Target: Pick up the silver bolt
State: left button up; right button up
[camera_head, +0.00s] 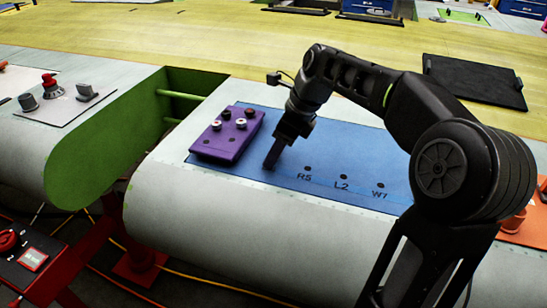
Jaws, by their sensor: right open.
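A purple block (213,149) sits at the left end of the blue plate (330,150) on the wing. Several small bolts stand in its top. Two nearer ones have light, silvery heads, a left one (216,124) and a right one (241,123); the two behind look darker. They are too small to tell surely which is the silver bolt. My right gripper (270,164) points down just right of the block, low over the blue plate, apart from the bolts. It is open and holds nothing visible. My left gripper is out of view.
Holes labelled R5, L2 and W7 (380,186) lie in the blue plate, right of my gripper. A green-edged gap (190,95) opens behind and left of the block. A pale panel (60,108) with knobs lies at left. A black mat (474,82) lies at back right.

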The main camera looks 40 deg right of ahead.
grip_shut()
dwell(0.5)
